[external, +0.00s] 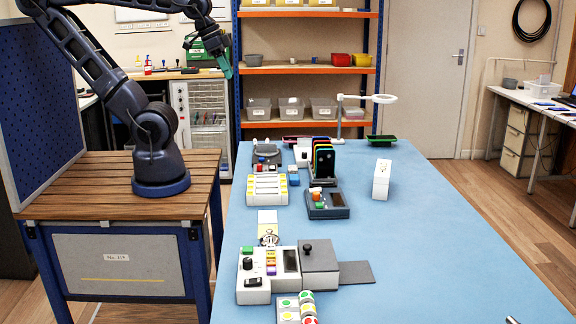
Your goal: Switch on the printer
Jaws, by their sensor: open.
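My gripper (224,66) is raised high at the top left, above and behind the blue table's far left corner. It is open and touches nothing on the table. I cannot tell for sure which device is the printer. A dark grey device (340,212) with a screen and green and orange buttons stands mid-table. Nearer, a white unit (253,283) carries a dark knob, coloured keys and a small display, beside a grey box (320,257) with a black lever. A white upright block (382,180) stands to the right. Any power switch is too small to make out.
Phones stand in a dark rack (323,160) behind the grey device. A white tray with yellow strips (268,189) lies to its left. Coloured round pieces (308,309) sit at the front.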

